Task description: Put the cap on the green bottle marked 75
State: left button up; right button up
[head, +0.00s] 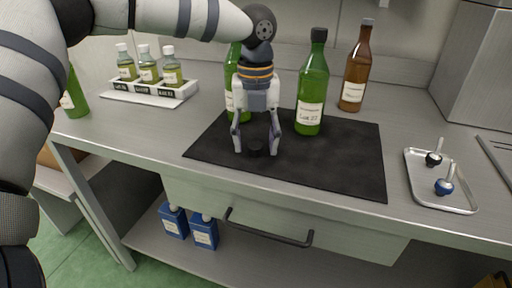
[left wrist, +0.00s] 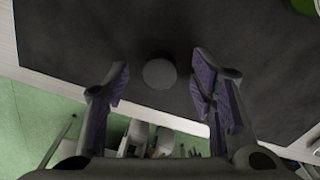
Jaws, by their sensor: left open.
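A small dark cap (head: 255,150) stands on the black mat (head: 340,162) near its front edge. It shows as a grey disc in the left wrist view (left wrist: 159,73). My left gripper (head: 256,150) points down over the cap, fingers open on either side and apart from it. A green bottle (head: 230,103) stands behind the gripper; its top and most of its label are hidden. Another green bottle (head: 313,88) with a dark top stands upright to the right; its label is too small to read surely. My right gripper is not in view.
A brown bottle (head: 356,70) stands behind the mat. A white rack (head: 150,92) holds small sample bottles at left, near another green bottle (head: 74,100). A metal tray (head: 462,203) holds two small knobbed items at right. A drawer handle (head: 268,232) juts out below the worktop.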

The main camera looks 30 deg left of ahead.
pick_arm(q)
jog(key=shift+f, duration=0.2)
jog(key=c, duration=0.8)
jog(key=shift+c, duration=0.2)
